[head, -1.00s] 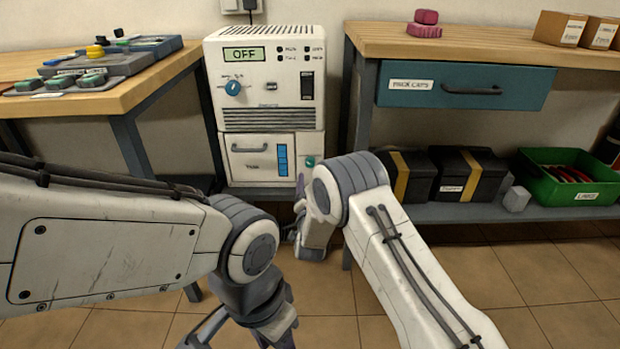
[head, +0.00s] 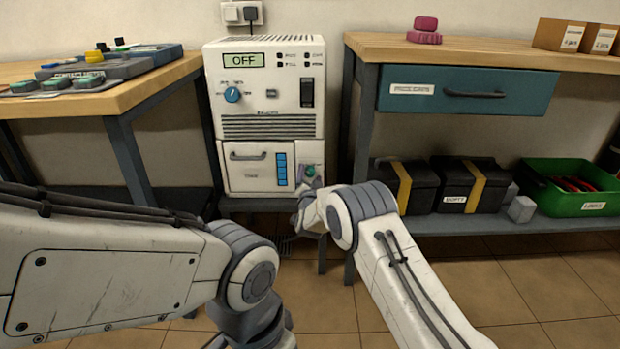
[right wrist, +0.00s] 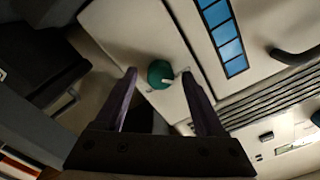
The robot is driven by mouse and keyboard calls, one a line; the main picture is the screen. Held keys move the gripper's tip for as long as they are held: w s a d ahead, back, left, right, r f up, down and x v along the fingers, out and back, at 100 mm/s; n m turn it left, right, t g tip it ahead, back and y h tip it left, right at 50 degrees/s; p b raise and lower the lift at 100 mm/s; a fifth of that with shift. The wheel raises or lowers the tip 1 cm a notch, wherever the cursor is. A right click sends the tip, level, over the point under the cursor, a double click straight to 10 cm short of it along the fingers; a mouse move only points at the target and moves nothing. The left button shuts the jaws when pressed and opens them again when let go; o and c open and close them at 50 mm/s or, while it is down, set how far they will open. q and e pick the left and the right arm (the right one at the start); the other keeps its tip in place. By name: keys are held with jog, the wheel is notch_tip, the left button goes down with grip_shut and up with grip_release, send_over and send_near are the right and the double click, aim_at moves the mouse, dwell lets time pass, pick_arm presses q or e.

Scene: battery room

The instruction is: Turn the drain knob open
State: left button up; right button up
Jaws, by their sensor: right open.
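The green drain knob (head: 309,171) is at the lower right of the white machine's front, right of the blue level strip. In the right wrist view the knob (right wrist: 159,76) is round and green with a pale pointer. My right gripper (right wrist: 158,74) is open, its two purple-grey fingers on either side of the knob in that view; contact cannot be made out. In the head view the right gripper (head: 302,186) is partly hidden by its own arm, just beside the knob. My left gripper (head: 215,342) is mostly cut off at the bottom edge.
The white machine (head: 262,105) has an OFF display and a blue dial. A workbench (head: 150,92) stands to its left. A bench with a teal drawer (head: 465,90) stands to its right, with black boxes and a green crate (head: 575,205) below.

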grip_shut()
jog(key=shift+m, duration=0.4)
jog(key=m+b, duration=0.1)
jog(key=m, duration=0.2)
jog(key=shift+f+m, duration=0.1)
jog(key=shift+m, duration=0.3)
jog(key=m+b, duration=0.1)
jog(key=m, duration=0.3)
jog(key=shift+m, duration=0.3)
jog(key=m+b, duration=0.2)
jog(key=m, duration=0.1)
jog(key=shift+f+m, duration=0.1)
jog(key=shift+m, duration=0.2)
jog(key=m+b, duration=0.2)
jog(key=m, duration=0.2)
jog(key=shift+m+b, duration=0.4)
jog(key=shift+m, duration=0.3)
